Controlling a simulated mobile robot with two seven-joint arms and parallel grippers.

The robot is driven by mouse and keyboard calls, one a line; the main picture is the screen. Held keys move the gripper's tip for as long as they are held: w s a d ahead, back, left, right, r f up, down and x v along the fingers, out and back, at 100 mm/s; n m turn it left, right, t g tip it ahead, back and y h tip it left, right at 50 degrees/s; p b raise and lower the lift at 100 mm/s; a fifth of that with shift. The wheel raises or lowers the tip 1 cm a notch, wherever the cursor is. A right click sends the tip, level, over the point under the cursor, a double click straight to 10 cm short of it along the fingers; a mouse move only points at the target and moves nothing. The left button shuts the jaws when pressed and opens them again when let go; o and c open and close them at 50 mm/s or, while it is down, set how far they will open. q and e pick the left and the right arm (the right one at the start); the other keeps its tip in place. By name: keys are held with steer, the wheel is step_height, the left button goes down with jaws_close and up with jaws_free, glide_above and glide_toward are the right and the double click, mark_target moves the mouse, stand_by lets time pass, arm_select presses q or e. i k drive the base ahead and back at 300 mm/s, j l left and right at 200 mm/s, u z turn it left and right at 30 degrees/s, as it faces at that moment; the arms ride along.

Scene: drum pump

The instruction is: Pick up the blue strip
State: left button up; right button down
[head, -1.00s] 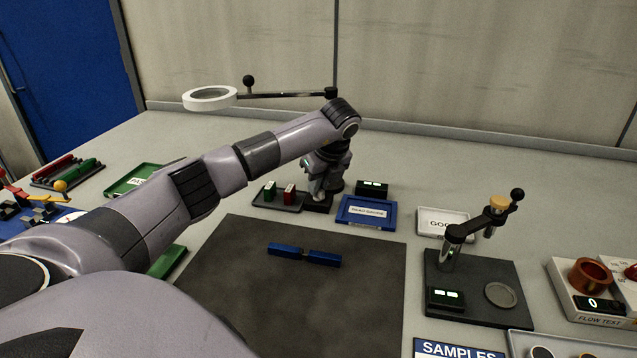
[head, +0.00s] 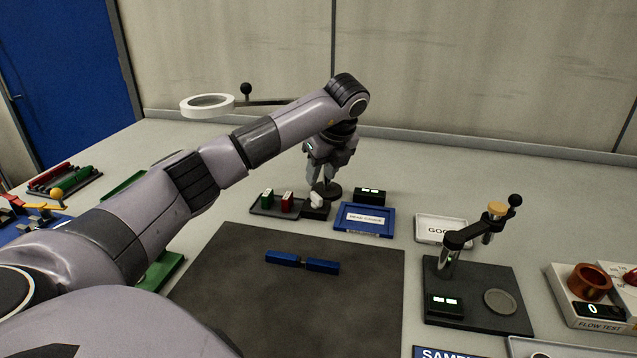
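The blue strip (head: 303,263) lies on the dark mat (head: 290,310) in the head view. My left gripper (head: 325,182) points down behind the mat, above a small white piece (head: 317,200) on a black block. Its fingers look apart with nothing held between them. It is well behind the strip and not touching it. My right gripper is not in view.
A tray with a green and a red block (head: 287,203) stands left of the white piece. A blue-framed tray (head: 364,219) is behind the mat. A stand with a lever arm (head: 470,290) is to the right.

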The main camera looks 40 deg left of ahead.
mark_target(293, 261)
steer(key=k, duration=1.5)
